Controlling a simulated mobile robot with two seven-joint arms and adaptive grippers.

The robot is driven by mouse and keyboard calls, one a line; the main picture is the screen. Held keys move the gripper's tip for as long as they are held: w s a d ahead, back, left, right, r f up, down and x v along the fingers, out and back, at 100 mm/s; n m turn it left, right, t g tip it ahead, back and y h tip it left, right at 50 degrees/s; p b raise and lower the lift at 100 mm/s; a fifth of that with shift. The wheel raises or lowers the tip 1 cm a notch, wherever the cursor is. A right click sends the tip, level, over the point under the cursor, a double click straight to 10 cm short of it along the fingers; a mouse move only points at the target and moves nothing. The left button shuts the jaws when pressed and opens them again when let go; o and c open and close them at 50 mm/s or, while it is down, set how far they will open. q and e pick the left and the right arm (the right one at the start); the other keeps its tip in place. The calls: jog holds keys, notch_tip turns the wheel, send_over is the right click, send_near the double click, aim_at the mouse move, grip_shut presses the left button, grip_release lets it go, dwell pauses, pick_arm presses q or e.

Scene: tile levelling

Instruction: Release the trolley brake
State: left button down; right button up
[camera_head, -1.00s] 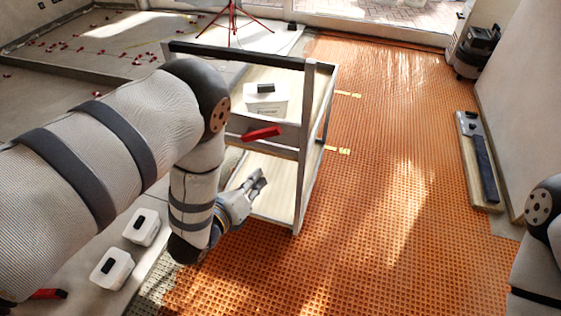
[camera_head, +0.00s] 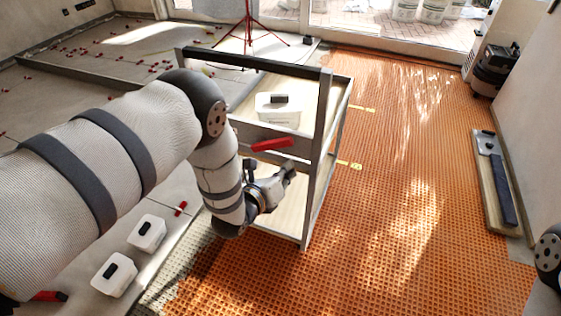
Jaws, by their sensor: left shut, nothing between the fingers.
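The trolley (camera_head: 325,110) stands on the orange matting, with a dark push bar on top and two wooden shelves. A red brake lever (camera_head: 272,144) sits on its near grey crossbar, lying nearly level and tilted slightly up to the right. My left gripper (camera_head: 290,170) is shut and empty, just below and right of the lever, apart from it as far as I can see. Part of the lower shelf is hidden behind my left gripper and arm. My right gripper is out of view; only a bit of my right arm shows at the right edge.
A white tub (camera_head: 278,112) with a black handle stands on the trolley's upper shelf. Two similar tubs, one nearer (camera_head: 114,274) and one farther (camera_head: 147,233), stand at lower left. A board with a dark-handled tool (camera_head: 501,180) lies by the right wall.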

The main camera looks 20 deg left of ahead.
aim_at(274, 141)
pick_arm(q)
jog(key=r, duration=0.1)
jog(key=a+r, duration=0.1)
jog(key=r, duration=0.1)
jog(key=shift+a+r+p, duration=0.25)
jog(key=shift+a+p, duration=0.15)
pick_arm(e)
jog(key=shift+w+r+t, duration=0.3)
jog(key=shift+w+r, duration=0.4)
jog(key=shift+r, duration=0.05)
pick_arm(q)
jog(key=shift+r, duration=0.1)
